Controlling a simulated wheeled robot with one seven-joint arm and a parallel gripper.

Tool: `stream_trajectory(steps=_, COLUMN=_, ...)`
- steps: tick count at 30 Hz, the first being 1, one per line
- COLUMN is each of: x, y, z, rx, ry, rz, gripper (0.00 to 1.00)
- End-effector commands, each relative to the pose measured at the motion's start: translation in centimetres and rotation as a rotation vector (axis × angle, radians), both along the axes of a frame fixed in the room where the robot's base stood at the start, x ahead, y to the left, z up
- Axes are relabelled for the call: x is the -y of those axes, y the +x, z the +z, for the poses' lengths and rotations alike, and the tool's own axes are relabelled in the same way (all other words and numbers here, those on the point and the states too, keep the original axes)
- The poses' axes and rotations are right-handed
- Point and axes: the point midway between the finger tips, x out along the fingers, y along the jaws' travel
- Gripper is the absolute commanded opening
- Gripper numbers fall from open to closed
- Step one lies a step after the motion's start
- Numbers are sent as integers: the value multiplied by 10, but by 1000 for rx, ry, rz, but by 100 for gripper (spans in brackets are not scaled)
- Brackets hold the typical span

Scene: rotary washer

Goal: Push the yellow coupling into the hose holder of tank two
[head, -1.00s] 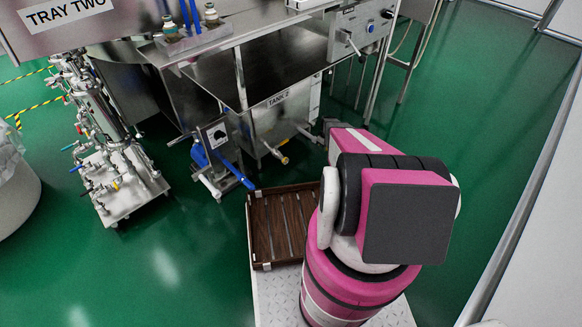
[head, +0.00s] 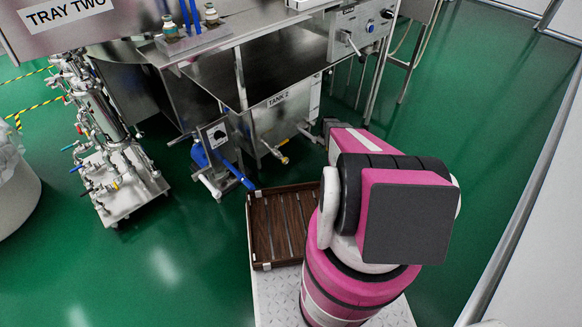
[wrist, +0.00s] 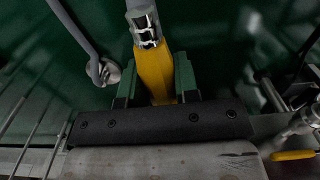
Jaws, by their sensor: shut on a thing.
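My gripper (wrist: 156,82) shows in the wrist view, its two green fingers closed on either side of the yellow coupling (wrist: 153,72). At the coupling's far end is a metal part (wrist: 143,24) with pale bands; I cannot tell whether it is the hose holder or a fitting, nor whether the coupling is seated in it. Tank two (head: 262,125), labelled "TANK 2", stands to the left of my arm's far end.
A yellow-handled valve (head: 282,158) sticks out low from tank two; a yellow handle (wrist: 293,155) also shows at the wrist view's right edge. A grey rod with a round foot (wrist: 103,72) stands left of the gripper. A brown slatted tray (head: 262,262) lies beside my arm. Green floor is open at right.

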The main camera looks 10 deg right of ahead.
Motion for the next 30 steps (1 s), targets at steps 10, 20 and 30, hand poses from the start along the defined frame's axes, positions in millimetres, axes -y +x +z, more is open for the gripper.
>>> stream_trajectory(steps=10, x=-2, y=4, z=0, rx=0, ry=0, rz=0, gripper=0)
stream_trajectory(steps=20, x=-5, y=8, z=0, rx=0, ry=0, rz=0, gripper=0)
stream_trajectory(steps=30, x=-8, y=12, z=0, rx=0, ry=0, rz=0, gripper=48)
